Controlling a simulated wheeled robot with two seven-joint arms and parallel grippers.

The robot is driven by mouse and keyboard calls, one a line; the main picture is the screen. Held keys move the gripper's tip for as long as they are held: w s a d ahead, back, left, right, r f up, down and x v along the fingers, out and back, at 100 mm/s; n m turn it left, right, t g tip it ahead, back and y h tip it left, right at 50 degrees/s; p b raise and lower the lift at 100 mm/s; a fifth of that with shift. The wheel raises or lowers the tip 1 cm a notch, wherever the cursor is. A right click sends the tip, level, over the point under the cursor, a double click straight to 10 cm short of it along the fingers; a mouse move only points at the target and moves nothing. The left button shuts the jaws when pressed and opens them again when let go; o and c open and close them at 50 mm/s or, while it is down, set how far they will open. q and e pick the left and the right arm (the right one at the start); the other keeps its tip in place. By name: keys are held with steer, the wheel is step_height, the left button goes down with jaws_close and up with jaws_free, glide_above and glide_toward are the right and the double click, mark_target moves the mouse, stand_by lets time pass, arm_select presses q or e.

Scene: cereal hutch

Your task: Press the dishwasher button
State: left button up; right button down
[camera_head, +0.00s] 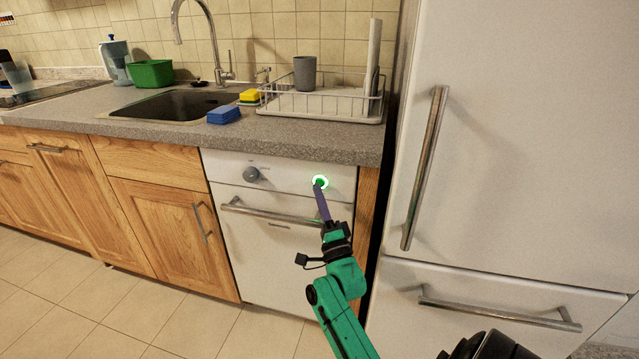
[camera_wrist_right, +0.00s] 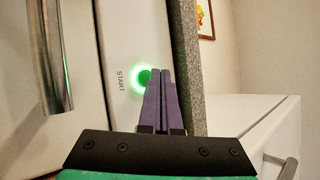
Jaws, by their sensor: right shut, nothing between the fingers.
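The white dishwasher (camera_head: 270,250) stands under the grey counter, with a knob (camera_head: 251,174) and a bar handle (camera_head: 270,212) on its front. Its round button (camera_head: 320,181) glows with a green ring near the right end of the panel. In the right wrist view the glowing button (camera_wrist_right: 143,76) sits beside the word START. My right gripper (camera_head: 318,186) is shut and empty, its purple fingertips at the button's lower edge. In the wrist view the fingertips (camera_wrist_right: 159,72) overlap the button's right side; I cannot tell whether they touch it. My left gripper is not in view.
A white fridge (camera_head: 520,130) with long handles stands close on the right. The counter (camera_head: 290,136) juts out above the dishwasher and carries a dish rack (camera_head: 325,106), sponges and a sink. Wooden cabinets (camera_head: 165,215) are on the left. The tiled floor is clear.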

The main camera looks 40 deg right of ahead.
steer(key=s+a+p, duration=0.1)
steer(key=a, duration=0.1)
steer(key=s+a+p, duration=0.1)
steer(key=a, duration=0.1)
steer(key=shift+s, duration=0.4)
stand_by(0.5)
